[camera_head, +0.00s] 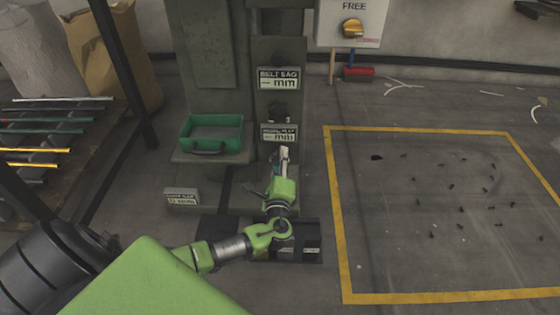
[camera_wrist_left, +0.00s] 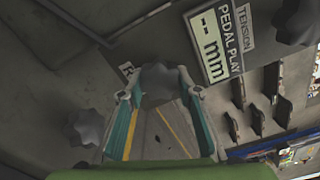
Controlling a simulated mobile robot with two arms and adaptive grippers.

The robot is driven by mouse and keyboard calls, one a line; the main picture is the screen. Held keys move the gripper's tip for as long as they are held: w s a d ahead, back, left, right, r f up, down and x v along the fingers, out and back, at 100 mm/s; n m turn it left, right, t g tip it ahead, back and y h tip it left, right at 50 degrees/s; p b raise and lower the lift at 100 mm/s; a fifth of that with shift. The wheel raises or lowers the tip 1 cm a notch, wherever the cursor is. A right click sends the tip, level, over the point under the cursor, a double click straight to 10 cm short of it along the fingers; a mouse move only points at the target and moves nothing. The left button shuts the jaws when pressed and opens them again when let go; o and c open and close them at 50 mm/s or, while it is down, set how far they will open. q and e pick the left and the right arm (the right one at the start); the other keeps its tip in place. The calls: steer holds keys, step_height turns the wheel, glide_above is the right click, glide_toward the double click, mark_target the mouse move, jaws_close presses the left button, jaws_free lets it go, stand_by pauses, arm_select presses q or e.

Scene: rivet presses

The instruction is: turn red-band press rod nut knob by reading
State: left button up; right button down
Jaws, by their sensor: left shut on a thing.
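The grey press (camera_head: 210,60) stands at the back centre; I cannot make out a red band on it. A dark lobed knob (camera_wrist_left: 158,82) sits between the teal fingers of my left gripper (camera_wrist_left: 158,100) in the left wrist view. The fingers are shut on it, one on each side. A label starting with "R" (camera_wrist_left: 128,72) is mostly hidden beside it. In the head view my left gripper (camera_head: 284,155) is at the press front, just below the PEDAL PLAY display (camera_head: 279,133), which reads "-- mm". The gripped knob is hidden there. My right gripper is out of view.
Other dark knobs are near: one at left (camera_wrist_left: 85,128), one at upper right (camera_wrist_left: 300,20). A BELT SAG display (camera_head: 279,79) shows "-- mm". A green tray (camera_head: 212,132) sits on the press ledge. Yellow-lined floor (camera_head: 430,295) lies right, a rod rack (camera_head: 50,130) left.

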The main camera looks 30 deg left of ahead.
arm_select(q)
steer(key=shift+f, duration=0.1)
steer(key=o, duration=1.1)
steer(key=shift+o, duration=0.2)
steer(key=v, duration=1.2)
